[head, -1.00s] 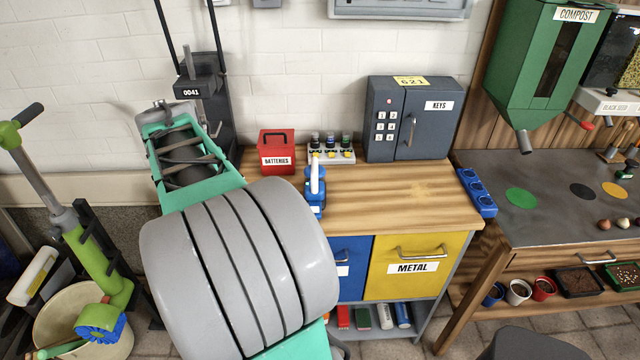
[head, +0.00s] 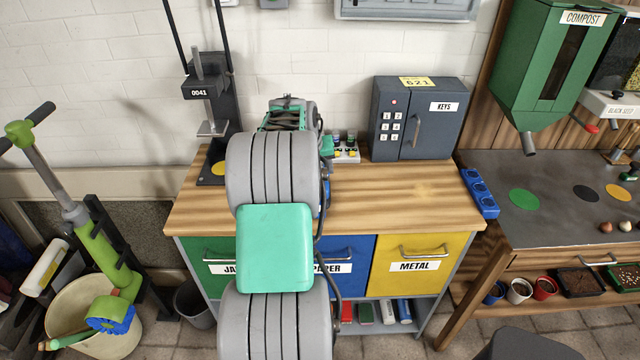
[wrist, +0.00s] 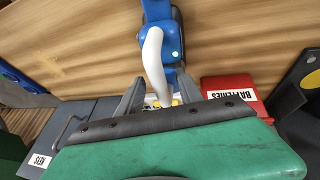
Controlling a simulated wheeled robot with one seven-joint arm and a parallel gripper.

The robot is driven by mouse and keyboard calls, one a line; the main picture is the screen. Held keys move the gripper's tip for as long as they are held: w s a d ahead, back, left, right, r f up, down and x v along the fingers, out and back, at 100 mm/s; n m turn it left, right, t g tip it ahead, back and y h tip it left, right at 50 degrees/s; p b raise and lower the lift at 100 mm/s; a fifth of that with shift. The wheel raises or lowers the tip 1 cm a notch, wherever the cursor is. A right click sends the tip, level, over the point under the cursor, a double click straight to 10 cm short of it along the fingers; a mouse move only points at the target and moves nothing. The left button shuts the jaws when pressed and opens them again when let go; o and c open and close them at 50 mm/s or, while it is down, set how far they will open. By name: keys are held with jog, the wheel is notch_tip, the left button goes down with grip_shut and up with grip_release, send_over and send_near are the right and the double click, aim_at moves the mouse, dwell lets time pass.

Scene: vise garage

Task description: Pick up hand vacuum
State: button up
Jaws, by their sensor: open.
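The hand vacuum (wrist: 157,45) is a blue body with a white curved part and a small green light, standing on the wooden workbench. In the head view my own arm hides most of it; only a sliver of blue (head: 327,192) shows beside the arm. My gripper (wrist: 158,88) is open in the wrist view, with one finger on each side of the lower white part. I cannot tell whether either finger touches it. In the head view the fingers are hidden behind the arm.
The red batteries box (wrist: 238,97) is close to the right finger in the wrist view. The small bottle rack (head: 346,152) and grey key safe (head: 416,118) stand at the bench's back. A black press (head: 212,110) stands at left. The bench top (head: 420,195) is clear at right.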

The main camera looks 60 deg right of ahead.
jog(key=shift+c, duration=0.3)
grip_shut()
jog(key=shift+w, duration=0.1)
dwell(0.8)
jog(key=shift+w+d+r, duration=0.1)
jog(key=shift+r, duration=0.1)
